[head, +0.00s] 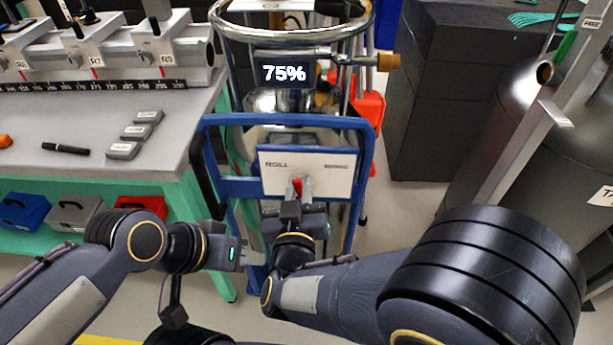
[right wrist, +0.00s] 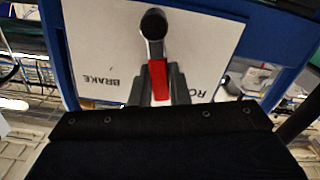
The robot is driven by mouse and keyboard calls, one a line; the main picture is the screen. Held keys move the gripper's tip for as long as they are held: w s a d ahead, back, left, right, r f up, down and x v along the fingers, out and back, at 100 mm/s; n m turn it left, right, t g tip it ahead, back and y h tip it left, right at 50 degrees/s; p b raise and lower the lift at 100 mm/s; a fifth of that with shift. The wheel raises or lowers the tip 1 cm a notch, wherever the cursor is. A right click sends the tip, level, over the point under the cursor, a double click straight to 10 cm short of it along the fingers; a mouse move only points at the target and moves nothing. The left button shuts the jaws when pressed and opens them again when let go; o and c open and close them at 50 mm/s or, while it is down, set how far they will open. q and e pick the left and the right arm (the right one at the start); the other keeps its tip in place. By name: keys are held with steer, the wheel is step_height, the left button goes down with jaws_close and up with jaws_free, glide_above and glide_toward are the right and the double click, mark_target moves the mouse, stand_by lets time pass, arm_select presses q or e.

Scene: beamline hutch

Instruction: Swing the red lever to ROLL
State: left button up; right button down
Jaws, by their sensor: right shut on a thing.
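The red lever (head: 297,184) is on a white plate (head: 281,168) on a blue frame. The plate reads ROLL at its left in the head view; the label at its right is too small to read there. The right wrist view shows BRAKE on the left and a partly hidden RO label on the right. There the lever's red grip (right wrist: 158,80) hangs from a dark pivot, between the two labels. My right gripper (head: 294,203) is shut on the red grip. My left gripper (head: 252,258) is low and left of it, away from the lever; its fingers are unclear.
The blue frame (head: 365,165) surrounds the plate and carries a metal vessel and a 75% display (head: 284,73). A workbench (head: 85,160) stands at the left. Black blocks (head: 430,100) and a steel tank (head: 500,135) stand at the right.

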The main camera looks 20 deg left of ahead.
steer(key=shift+s+a+f+n+p, duration=0.1)
steer(key=shift+a+n+p, duration=0.2)
steer(key=shift+n, duration=0.25)
steer(key=shift+s+a+n+p, duration=0.1)
steer(key=shift+a+n+p, duration=0.05)
steer(key=shift+n+p, duration=0.35)
steer(key=shift+a+f+n+p, duration=0.3)
steer(key=shift+n+p, duration=0.05)
steer(key=shift+n, duration=0.5)
steer(key=c, duration=1.4)
jaws_free()
steer(key=shift+s, duration=0.1)
steer(key=v, duration=0.7)
steer(key=shift+s+d, duration=0.15)
steer(key=shift+s, duration=0.2)
